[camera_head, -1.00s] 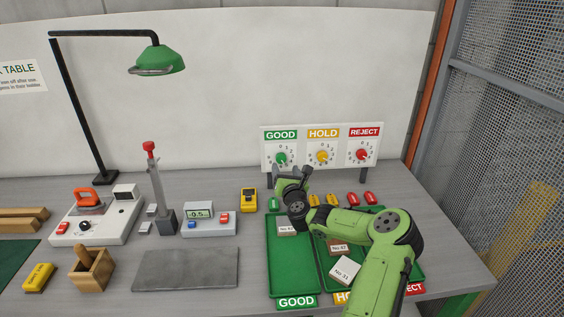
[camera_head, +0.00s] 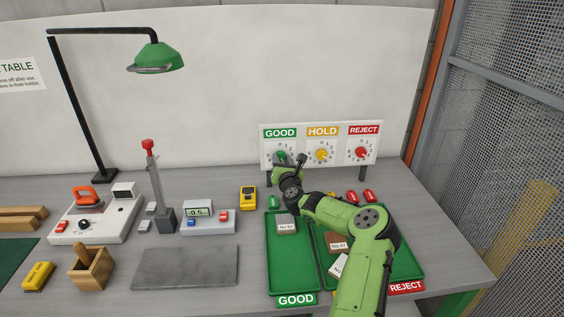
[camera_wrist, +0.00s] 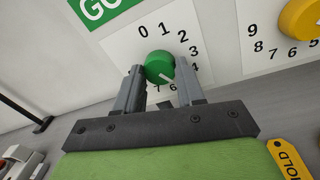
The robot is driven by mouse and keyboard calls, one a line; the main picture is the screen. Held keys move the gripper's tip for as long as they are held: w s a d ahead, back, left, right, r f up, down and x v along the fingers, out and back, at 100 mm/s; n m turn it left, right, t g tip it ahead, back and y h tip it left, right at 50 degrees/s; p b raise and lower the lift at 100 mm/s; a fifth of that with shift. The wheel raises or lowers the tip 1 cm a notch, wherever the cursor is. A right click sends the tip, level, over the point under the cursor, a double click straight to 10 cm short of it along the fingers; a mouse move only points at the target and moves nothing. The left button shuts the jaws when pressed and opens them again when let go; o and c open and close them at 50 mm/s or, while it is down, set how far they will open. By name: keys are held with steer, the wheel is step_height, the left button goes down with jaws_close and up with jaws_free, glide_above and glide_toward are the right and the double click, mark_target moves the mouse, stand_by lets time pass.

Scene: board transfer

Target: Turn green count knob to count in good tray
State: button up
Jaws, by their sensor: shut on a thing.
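The green count knob (camera_wrist: 159,66) sits on the white GOOD dial, whose numbers run around it. Its pale pointer line points down and right, toward about 4 or 5. My gripper (camera_wrist: 160,82) has its two fingers on either side of the green knob and is shut on it. In the head view my gripper (camera_head: 291,163) is up at the GOOD dial and hides part of it. The good tray (camera_head: 283,262) is green and holds one grey labelled block (camera_head: 286,225) near its back.
The yellow HOLD knob (camera_head: 322,155) and red REJECT knob (camera_head: 361,153) are to the right on the same panel. My arm covers much of the hold tray. A lamp (camera_head: 156,55) hangs at the left, clear of my arm.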

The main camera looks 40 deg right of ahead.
steer(key=shift+n, duration=0.3)
steer(key=shift+r+n+p, duration=0.15)
steer(key=shift+n+p, duration=0.7)
steer(key=shift+n, duration=0.15)
steer(key=n+p, duration=0.1)
steer(key=n, duration=0.1)
steer(key=shift+n+g, duration=0.3)
steer(key=shift+g, duration=0.1)
steer(key=n, duration=0.6)
steer(key=shift+w+a+g+p, duration=0.1)
steer(key=shift+a+g+p, duration=0.05)
steer(key=shift+g+p, duration=0.15)
steer(key=n+b, duration=0.1)
steer(key=n, duration=0.2)
steer(key=shift+h, duration=0.3)
steer(key=n+b, duration=0.1)
steer(key=n, duration=0.1)
steer(key=shift+n+g, duration=0.3)
steer(key=shift+n, duration=0.1)
steer(key=n+b, duration=0.3)
steer(key=b, duration=0.1)
steer(key=shift+h, duration=0.4)
steer(key=shift+n+g+b, duration=0.3)
steer(key=shift+n+b, duration=0.45)
steer(key=shift+n, duration=0.25)
